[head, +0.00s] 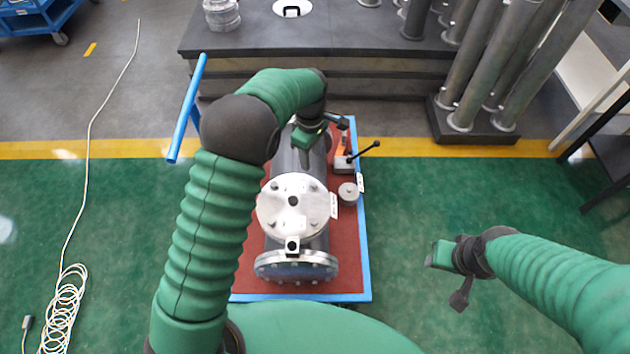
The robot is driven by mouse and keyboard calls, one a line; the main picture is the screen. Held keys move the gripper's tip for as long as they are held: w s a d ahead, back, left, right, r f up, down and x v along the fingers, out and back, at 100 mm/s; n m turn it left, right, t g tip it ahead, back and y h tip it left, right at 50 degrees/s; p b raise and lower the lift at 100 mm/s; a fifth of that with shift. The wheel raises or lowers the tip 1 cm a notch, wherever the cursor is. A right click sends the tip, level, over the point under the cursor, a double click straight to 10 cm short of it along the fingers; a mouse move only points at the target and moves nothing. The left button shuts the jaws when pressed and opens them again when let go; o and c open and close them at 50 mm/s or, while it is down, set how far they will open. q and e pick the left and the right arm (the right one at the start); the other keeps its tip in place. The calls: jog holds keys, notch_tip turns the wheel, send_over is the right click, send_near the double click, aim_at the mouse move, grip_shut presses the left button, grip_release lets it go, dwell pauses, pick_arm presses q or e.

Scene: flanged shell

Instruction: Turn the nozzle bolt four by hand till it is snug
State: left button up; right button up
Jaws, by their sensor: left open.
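The flanged shell (313,240) lies on the red bed of a blue-framed cart. Its round silver nozzle flange (275,217) faces up, with small bolts around its rim. I cannot tell which is bolt four. A bolted end flange (296,266) faces the near side. My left gripper (318,140) is open above the shell's far part, beyond the nozzle flange and apart from it. My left arm hides part of the shell's left side. My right gripper (446,277) is over the green floor right of the cart, apart from the shell; its jaws look spread and empty.
The cart bed (346,260) holds a small round metal part (348,193) and a black-levered tool (364,151) right of the shell. A dark platform (370,40) stands beyond, with steel columns (490,60) at right. A cable (65,300) lies at left.

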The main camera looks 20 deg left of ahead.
aim_at(315, 184)
pick_arm(q)
jog(key=f, duration=0.4)
jog(key=d+f+b, duration=0.1)
jog(key=f, duration=0.7)
jog(key=shift+d, duration=0.3)
jog(key=shift+a+f, duration=0.15)
jog(key=shift+f, duration=0.15)
jog(key=shift+a+f, duration=0.15)
jog(key=shift+a, duration=0.15)
jog(key=shift+d, duration=0.35)
jog(key=c, duration=0.6)
jog(key=shift+c, duration=1.4)
jog(key=shift+a, duration=0.1)
grip_shut()
pick_arm(e)
jog(key=shift+d+f, duration=0.25)
jog(key=shift+f, duration=0.25)
jog(key=shift+d+f, duration=0.2)
jog(key=shift+f, duration=0.25)
